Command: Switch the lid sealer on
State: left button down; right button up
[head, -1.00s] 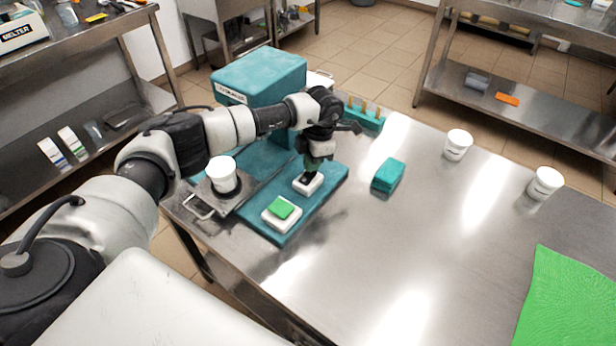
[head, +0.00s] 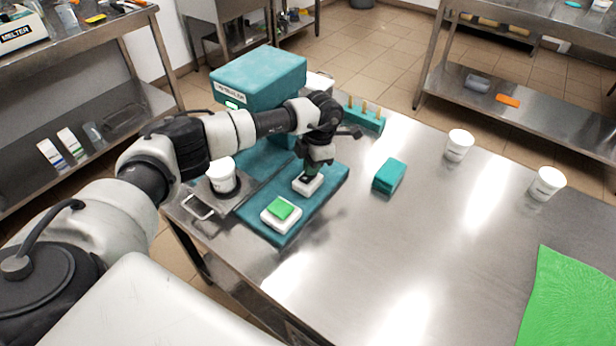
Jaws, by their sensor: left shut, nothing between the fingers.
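The lid sealer (head: 262,78) is a teal machine with a labelled front, at the back left of the steel table. A small pale green-white light (head: 232,105) shows below its label. On its teal base (head: 325,195) sit two white switch blocks: one with a green button (head: 279,209) at the front, one with a dark top (head: 308,186) behind. My left gripper (head: 311,176) is shut and empty, pointing down at the dark-topped switch. Its tips are at or just above it; contact is hard to tell. A white cup (head: 221,175) stands in the handled metal slide (head: 197,207). My right gripper is out of view.
A teal block (head: 389,176) and a teal rack (head: 368,118) with wooden sticks stand right of the sealer. Two white cups (head: 459,145) (head: 546,184) and a green mat (head: 572,305) are further right. The middle of the table is clear.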

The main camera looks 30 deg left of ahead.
pick_arm(q)
jog(key=shift+r+p, duration=2.4)
jog(key=shift+r, duration=1.25)
jog(key=shift+f, duration=0.15)
